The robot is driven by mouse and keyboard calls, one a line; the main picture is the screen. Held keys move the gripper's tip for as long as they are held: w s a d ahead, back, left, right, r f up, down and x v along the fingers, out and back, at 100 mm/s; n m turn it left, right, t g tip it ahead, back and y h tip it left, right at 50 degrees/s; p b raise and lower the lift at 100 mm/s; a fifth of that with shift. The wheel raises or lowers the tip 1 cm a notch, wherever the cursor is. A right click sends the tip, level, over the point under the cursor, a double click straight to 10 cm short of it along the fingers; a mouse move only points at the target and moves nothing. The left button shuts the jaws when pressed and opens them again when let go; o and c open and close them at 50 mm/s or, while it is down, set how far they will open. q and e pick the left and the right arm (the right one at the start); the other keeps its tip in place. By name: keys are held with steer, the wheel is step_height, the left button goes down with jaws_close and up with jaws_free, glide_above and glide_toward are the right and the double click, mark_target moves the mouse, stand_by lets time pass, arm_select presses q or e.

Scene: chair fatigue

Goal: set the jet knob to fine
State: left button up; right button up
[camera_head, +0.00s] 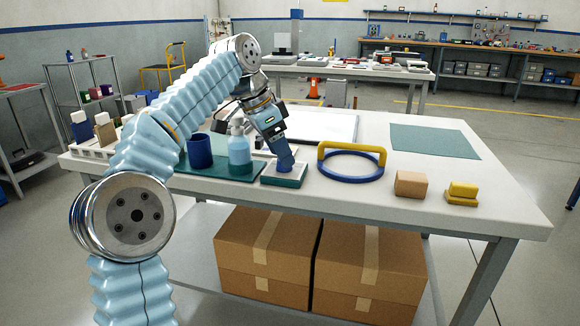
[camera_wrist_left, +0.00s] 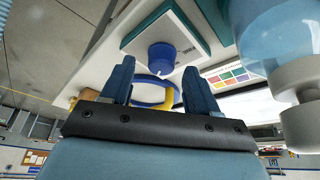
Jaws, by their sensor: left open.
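The blue jet knob (camera_wrist_left: 160,58) is a round knob on a small white-topped box with teal sides (camera_head: 280,181), near the front edge of the table. In the left wrist view it sits just beyond and between the two fingertips. A small pale mark shows at its edge; the lettering beside it is too small to read. My left gripper (camera_head: 284,158) points down over the box, and its fingers cover part of the knob in the head view. In the left wrist view my left gripper (camera_wrist_left: 158,70) is open; contact with the knob cannot be told.
A pump bottle (camera_head: 239,152) and a blue cup (camera_head: 200,151) stand close left of the box. A blue ring with a yellow handle (camera_head: 351,163) lies to its right, then a tan block (camera_head: 411,184) and yellow block (camera_head: 462,193). A green mat (camera_head: 434,141) lies clear at the far right.

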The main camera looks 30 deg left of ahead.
arm_select(q)
steer(key=shift+x, duration=0.85)
steer(key=shift+b, duration=0.3)
arm_select(e)
steer(key=shift+w+d+f, duration=0.1)
steer(key=shift+d+f, duration=0.3)
steer(key=shift+f, duration=0.3)
arm_select(q)
steer(key=shift+c, duration=0.4)
steer(key=c, duration=0.9)
